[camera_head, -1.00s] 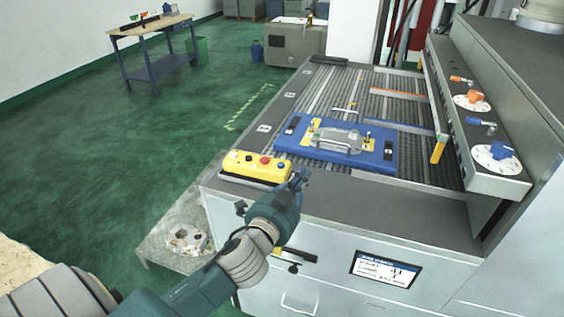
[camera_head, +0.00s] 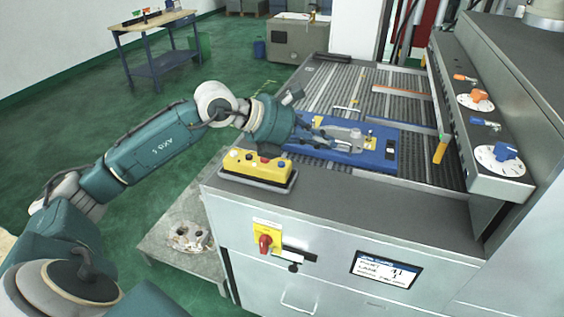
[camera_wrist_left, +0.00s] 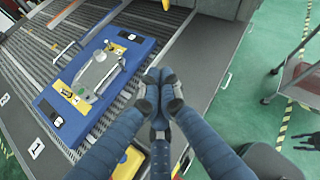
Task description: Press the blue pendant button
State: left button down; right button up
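The yellow pendant (camera_head: 240,170) lies at the front left corner of the machine bed, with several buttons on top. Its blue button (camera_head: 281,163) is at the right end, beside a red one. My left gripper (camera_head: 342,145) is held past the pendant, in front of the blue fixture plate in the picture, and is apart from the button. In the left wrist view its fingertips (camera_wrist_left: 158,88) are together with nothing seen between them. My right gripper is not in view.
The blue fixture plate (camera_head: 375,158) carries a grey casting (camera_wrist_left: 97,75) on the slatted bed. A control console with dials (camera_head: 502,158) stands at the right. A red switch (camera_head: 266,241) and a display (camera_head: 386,269) are on the front panel.

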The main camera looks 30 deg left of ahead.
aim_at(280, 165)
pick_arm(q)
jog(key=a+y, duration=0.5)
jog(key=a, duration=0.7)
jog(key=shift+a+r+n, duration=0.15)
jog(key=shift+a+n, duration=0.05)
jog(key=shift+n, duration=0.1)
notch_tip(280, 165, down, 8)
jog(key=b, duration=0.6)
jog(key=shift+f, duration=0.45)
jog(key=shift+d, duration=0.1)
jog(key=shift+f+b, duration=0.4)
jog(key=shift+b, duration=0.35)
